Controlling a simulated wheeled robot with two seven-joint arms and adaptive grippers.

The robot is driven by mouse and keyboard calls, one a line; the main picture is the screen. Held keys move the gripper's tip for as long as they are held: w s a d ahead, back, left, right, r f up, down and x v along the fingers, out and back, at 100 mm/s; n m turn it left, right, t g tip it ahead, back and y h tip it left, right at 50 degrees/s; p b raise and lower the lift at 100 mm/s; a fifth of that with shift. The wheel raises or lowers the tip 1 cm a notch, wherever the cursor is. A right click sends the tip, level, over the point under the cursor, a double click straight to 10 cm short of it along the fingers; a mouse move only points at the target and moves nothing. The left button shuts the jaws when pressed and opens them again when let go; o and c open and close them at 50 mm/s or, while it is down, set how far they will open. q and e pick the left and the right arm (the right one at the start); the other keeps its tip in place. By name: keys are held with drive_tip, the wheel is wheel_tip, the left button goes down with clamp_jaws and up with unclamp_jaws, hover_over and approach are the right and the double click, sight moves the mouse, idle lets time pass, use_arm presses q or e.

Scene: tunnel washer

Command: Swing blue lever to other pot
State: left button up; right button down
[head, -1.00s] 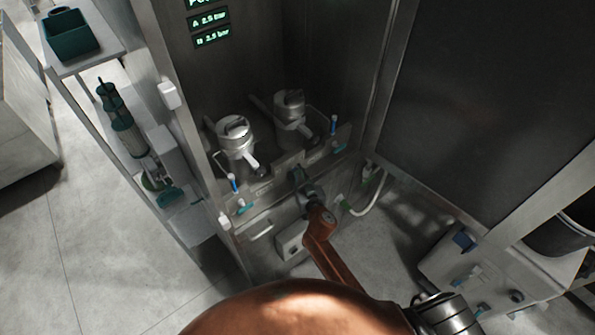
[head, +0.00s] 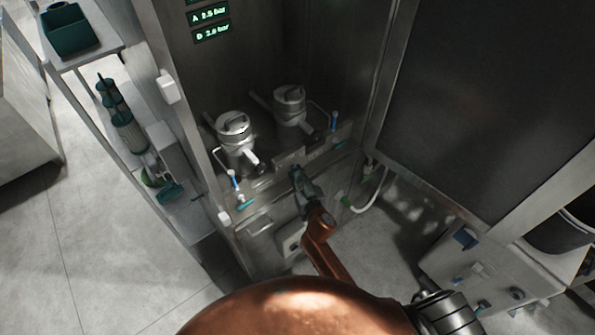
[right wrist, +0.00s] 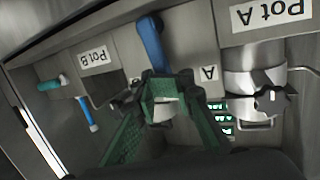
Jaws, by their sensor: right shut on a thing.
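The blue lever (right wrist: 152,45) stands out in the right wrist view, on the grey panel between the Pot A and Pot B labels. Its free end runs in between the green fingers of my right gripper (right wrist: 162,98), which is shut on it. The left metal pot (head: 235,130) and right metal pot (head: 290,103) stand in the cabinet, each with a spout. My left gripper is not in view.
Small blue handles stand beside the left pot (head: 234,181) and right pot (head: 334,121). A white hose (head: 375,195) curves down right of my gripper. A shelf with a green bin (head: 68,30) stands at the left. A green display (head: 210,24) is above the pots.

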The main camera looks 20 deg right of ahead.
drive_tip(key=shift+s+a, duration=0.2)
drive_tip(key=shift+a, duration=0.5)
idle(0.7)
drive_tip(key=shift+s+a+f+b, duration=0.25)
drive_tip(key=shift+a+b, duration=0.25)
drive_tip(key=shift+a, duration=0.1)
idle(0.4)
drive_tip(key=shift+s+a+f+b, duration=0.1)
drive_tip(key=shift+a+f+b, duration=0.15)
drive_tip(key=shift+a+b, duration=0.15)
drive_tip(key=shift+d+r, duration=0.1)
idle(0.4)
drive_tip(key=shift+d+r+p, duration=0.3)
drive_tip(key=shift+r+p, duration=0.2)
drive_tip(key=shift+p, duration=0.15)
